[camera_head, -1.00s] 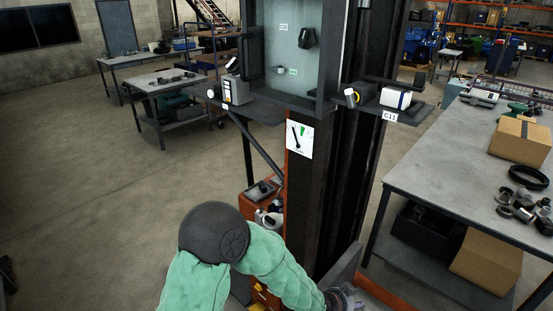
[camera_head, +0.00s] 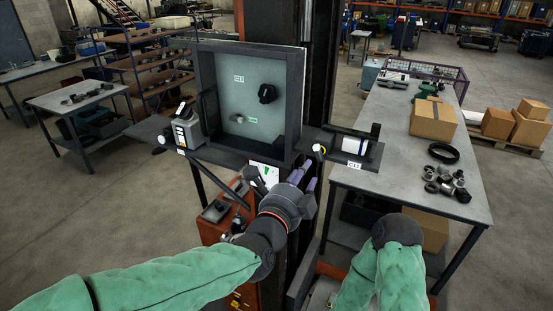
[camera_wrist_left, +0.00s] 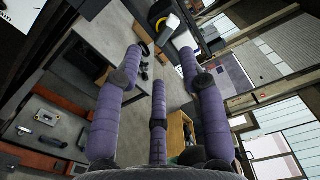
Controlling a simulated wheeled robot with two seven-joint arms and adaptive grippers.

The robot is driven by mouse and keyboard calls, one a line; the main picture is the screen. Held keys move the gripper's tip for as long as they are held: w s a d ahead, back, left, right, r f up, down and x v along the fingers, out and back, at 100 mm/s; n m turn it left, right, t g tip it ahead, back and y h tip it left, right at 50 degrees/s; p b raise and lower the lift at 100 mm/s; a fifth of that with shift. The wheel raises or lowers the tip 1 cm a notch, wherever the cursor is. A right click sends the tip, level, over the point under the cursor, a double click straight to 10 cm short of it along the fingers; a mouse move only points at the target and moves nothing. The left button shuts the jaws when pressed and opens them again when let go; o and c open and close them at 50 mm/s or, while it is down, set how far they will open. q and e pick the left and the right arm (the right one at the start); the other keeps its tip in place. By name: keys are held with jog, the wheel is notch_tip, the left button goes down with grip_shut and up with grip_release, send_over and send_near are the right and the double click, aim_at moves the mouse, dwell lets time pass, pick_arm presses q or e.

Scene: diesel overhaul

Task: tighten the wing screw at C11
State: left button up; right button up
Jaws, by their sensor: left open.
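The C11 fixture (camera_head: 354,147) is a white block on a dark bracket right of the central column, above the C11 label (camera_head: 354,165). A small knob with a yellow ring (camera_head: 320,149) projects from its left side; I take it for the wing screw, though its wings are too small to make out. A yellow-ringed dark part also shows at the top of the left wrist view (camera_wrist_left: 159,20). My left gripper (camera_head: 305,178) is below and left of the knob, purple fingers pointing up, spread and empty, apart from it. My right gripper is out of view.
A framed panel (camera_head: 300,105) stands left of C11, with another small device (camera_head: 186,130) on the left bracket. A white dial card (camera_head: 264,172) is partly hidden by my left gripper. A workbench (camera_head: 380,110) with boxes stands right.

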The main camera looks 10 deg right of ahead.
pick_arm(q)
jog(key=n+b, duration=0.4)
jog(key=n, duration=0.4)
jog(key=w+d+n+b, duration=0.1)
jog(key=n+b, duration=0.3)
jog(key=n, duration=0.4)
jog(key=w+d+n+b, duration=0.1)
jog(key=n+b, duration=0.4)
jog(key=n, duration=0.3)
jog(key=shift+w+r, duration=0.15)
jog(key=shift+r, duration=0.15)
jog(key=shift+w+d, duration=0.25)
jog(key=shift+w, duration=0.1)
jog(key=shift+w+d+p, duration=0.25)
jog(key=shift+w+p, duration=0.05)
jog(key=shift+r, duration=0.1)
